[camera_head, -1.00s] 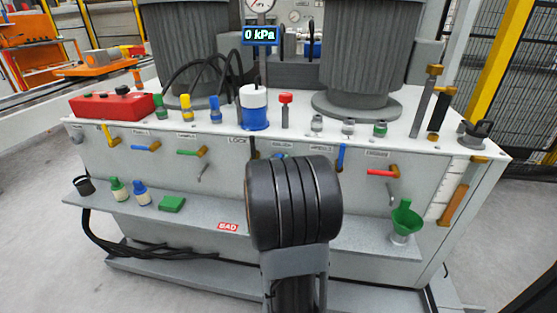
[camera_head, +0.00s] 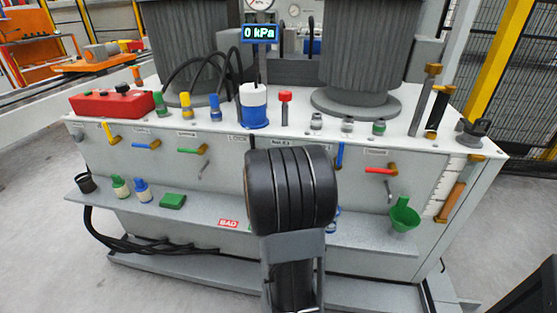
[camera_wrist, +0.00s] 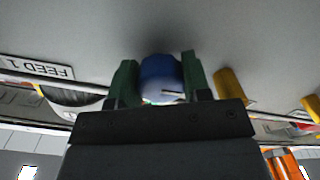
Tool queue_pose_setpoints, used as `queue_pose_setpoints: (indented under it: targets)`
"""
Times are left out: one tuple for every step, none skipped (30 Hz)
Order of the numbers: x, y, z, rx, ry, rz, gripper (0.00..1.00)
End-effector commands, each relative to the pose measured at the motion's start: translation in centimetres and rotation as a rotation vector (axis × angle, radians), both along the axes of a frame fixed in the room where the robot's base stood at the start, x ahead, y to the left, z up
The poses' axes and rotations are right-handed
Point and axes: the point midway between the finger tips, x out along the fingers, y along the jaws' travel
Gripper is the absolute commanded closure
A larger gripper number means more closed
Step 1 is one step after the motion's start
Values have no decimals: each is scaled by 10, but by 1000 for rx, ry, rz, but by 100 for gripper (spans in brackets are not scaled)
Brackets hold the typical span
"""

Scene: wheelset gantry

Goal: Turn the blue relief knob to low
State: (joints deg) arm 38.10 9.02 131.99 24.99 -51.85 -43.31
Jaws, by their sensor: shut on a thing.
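In the wrist view the blue relief knob (camera_wrist: 161,77) sits between the two green fingers of my gripper (camera_wrist: 160,82), which is shut on it. A short white mark shows on the knob's lower part. The plate around the knob is plain grey. In the head view my own dark arm link hides the gripper and the knob. The display (camera_head: 260,33) above the console reads 0 kPa.
Beside the arm, the console front (camera_head: 225,175) carries a blue lever (camera_head: 340,155) and a red lever (camera_head: 379,170). A green funnel (camera_head: 405,214) stands at the right of the shelf. A yellow part (camera_wrist: 231,86) is close right of the gripper in the wrist view.

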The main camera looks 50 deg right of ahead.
Motion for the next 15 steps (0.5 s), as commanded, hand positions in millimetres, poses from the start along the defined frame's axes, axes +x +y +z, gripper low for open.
queue_pose_setpoints:
  targets:
    - [0, 0, 1, -4, 0, 1, 80]
    - [0, 0, 1, -4, 0, 1, 80]
    - [0, 0, 1, -4, 0, 1, 80]
    - [0, 0, 1, -4, 0, 1, 80]
    - [0, 0, 1, -3, 0, 1, 80]
    - [1, 0, 1, -4, 0, 1, 53]
    - [0, 0, 1, -3, -1, 1, 50]
    - [0, 0, 1, -3, -1, 1, 47]
    - [0, 0, 1, -3, -1, 1, 44]
    - [0, 0, 1, -2, 0, 1, 41]
    - [0, 0, 1, -2, 0, 1, 38]
    - [0, 0, 1, -2, 0, 1, 34]
    - [0, 0, 1, -1, -1, 1, 31]
    - [0, 0, 0, -1, -1, 1, 31]
    - [0, 0, 0, -1, 0, 0, 31]
